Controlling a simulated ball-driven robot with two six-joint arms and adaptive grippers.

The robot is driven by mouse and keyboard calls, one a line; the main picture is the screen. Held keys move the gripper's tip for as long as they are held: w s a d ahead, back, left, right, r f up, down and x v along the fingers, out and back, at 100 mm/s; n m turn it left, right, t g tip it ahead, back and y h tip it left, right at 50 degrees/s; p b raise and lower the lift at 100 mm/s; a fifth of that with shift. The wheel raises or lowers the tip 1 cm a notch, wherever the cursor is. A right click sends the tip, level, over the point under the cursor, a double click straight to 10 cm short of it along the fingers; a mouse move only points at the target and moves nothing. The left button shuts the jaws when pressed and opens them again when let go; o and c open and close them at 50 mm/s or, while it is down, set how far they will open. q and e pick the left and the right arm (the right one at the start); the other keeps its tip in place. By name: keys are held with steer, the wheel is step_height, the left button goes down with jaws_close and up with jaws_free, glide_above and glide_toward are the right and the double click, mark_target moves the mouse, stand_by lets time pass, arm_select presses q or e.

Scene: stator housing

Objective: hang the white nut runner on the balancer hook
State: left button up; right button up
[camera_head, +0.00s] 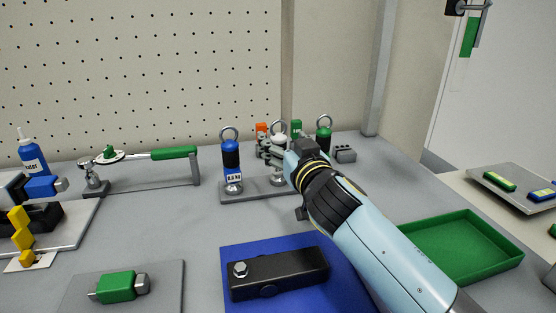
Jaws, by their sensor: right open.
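The white nut runner (278,139) stands upright in the grey rack (236,197) at the back middle of the bench, with a metal ring on top. A blue nut runner (231,155) stands to its left and a green one (324,136) to its right. My right gripper (272,151) is open at the white nut runner, its fingers close to the body below the ring. The fingers partly hide the body, and I cannot tell whether they touch it. I do not see the balancer hook. My left gripper is not in view.
A black block with a bolt (278,274) lies on a blue mat in front. An empty green tray (460,246) is at right, beside my arm. A green-handled torque wrench (174,153) rests on a stand at left. A perforated wall closes the back.

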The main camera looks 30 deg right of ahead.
mark_target(281, 139)
steer(key=w, duration=0.4)
steer(key=shift+w+d+f, duration=0.1)
steer(key=shift+d+f, duration=0.2)
steer(key=shift+d, duration=0.1)
jaws_close()
steer(key=shift+r, duration=0.15)
